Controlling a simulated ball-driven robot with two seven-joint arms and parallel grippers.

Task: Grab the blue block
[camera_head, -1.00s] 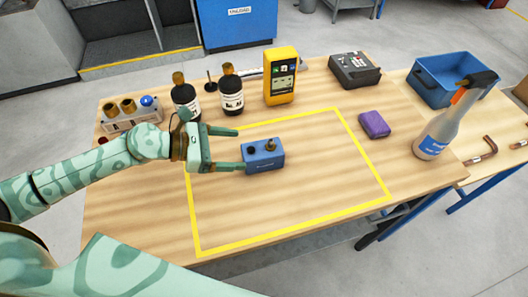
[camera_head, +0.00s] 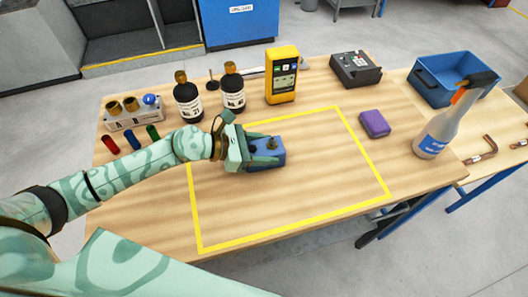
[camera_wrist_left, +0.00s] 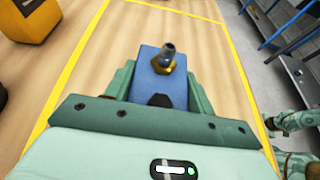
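The blue block (camera_head: 266,152) stands on the wooden table inside the yellow outline. It has a brass fitting and a dark knob on top. My left gripper (camera_head: 264,149) reaches it from the left, with one finger along each long side. In the left wrist view the block (camera_wrist_left: 160,70) sits between the two fingers, which appear to press on both sides. The block looks still on the tabletop. My right gripper is absent from the head view; patterned green parts of mine show at the right edge of the wrist view, too unclear to read.
Two dark bottles (camera_head: 188,98), a yellow meter (camera_head: 282,75) and a grey box (camera_head: 355,69) stand behind. A purple block (camera_head: 375,124) and a spray bottle (camera_head: 437,135) are right. A blue bin (camera_head: 422,84) is beyond. The outlined area's front is clear.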

